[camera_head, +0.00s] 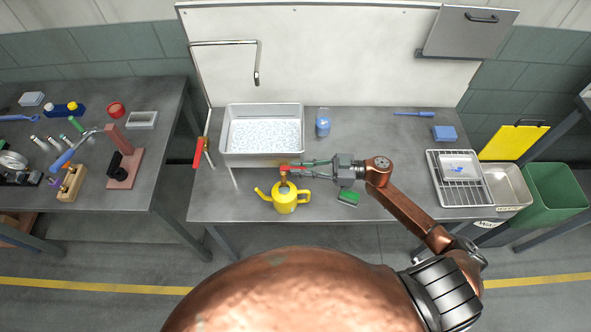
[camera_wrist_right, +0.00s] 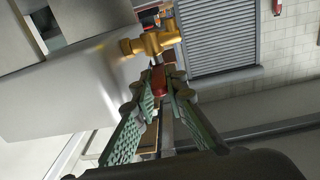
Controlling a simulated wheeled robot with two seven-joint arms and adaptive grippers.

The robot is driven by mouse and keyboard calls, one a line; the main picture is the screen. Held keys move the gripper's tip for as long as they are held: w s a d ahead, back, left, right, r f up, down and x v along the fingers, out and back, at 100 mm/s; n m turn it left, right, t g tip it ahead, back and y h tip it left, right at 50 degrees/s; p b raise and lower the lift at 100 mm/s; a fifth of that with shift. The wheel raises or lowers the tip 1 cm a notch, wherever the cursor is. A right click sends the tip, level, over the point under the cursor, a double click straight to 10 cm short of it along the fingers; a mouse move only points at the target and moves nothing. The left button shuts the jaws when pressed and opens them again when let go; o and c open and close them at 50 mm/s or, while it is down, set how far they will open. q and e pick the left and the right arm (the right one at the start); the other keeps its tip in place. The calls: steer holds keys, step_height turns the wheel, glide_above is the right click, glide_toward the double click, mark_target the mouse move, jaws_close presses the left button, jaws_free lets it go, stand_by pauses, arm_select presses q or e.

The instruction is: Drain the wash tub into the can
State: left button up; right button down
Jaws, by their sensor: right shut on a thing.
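The wash tub (camera_head: 229,158) is a pale rectangular basin on the middle table, with clear speckled water in it. The yellow can (camera_head: 290,202) stands upright on the table below the tub's front right corner, its spout to the left. A brass tap (camera_wrist_right: 150,43) shows close up in the right wrist view, beside the tub's pale wall. My right gripper (camera_head: 303,169) reaches in from the right above the can. It is shut on the tap's red handle (camera_wrist_right: 158,80). Whether water runs from the tap cannot be seen. My left gripper is not in view.
A blue-capped bottle (camera_head: 323,125) stands right of the tub, and a green sponge (camera_head: 348,198) lies under my right arm. A wire rack (camera_head: 459,197) is at the right. A bent faucet (camera_head: 257,60) hangs above the tub. The left table (camera_head: 110,200) holds several tools.

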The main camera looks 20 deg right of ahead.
steer(key=shift+w+d+n+g, duration=0.1)
steer(key=shift+w+n+g, duration=0.05)
steer(key=shift+n+g, duration=0.2)
steer(key=c, duration=1.9)
jaws_free()
steer(key=shift+c, duration=0.2)
steer(key=shift+r, duration=0.1)
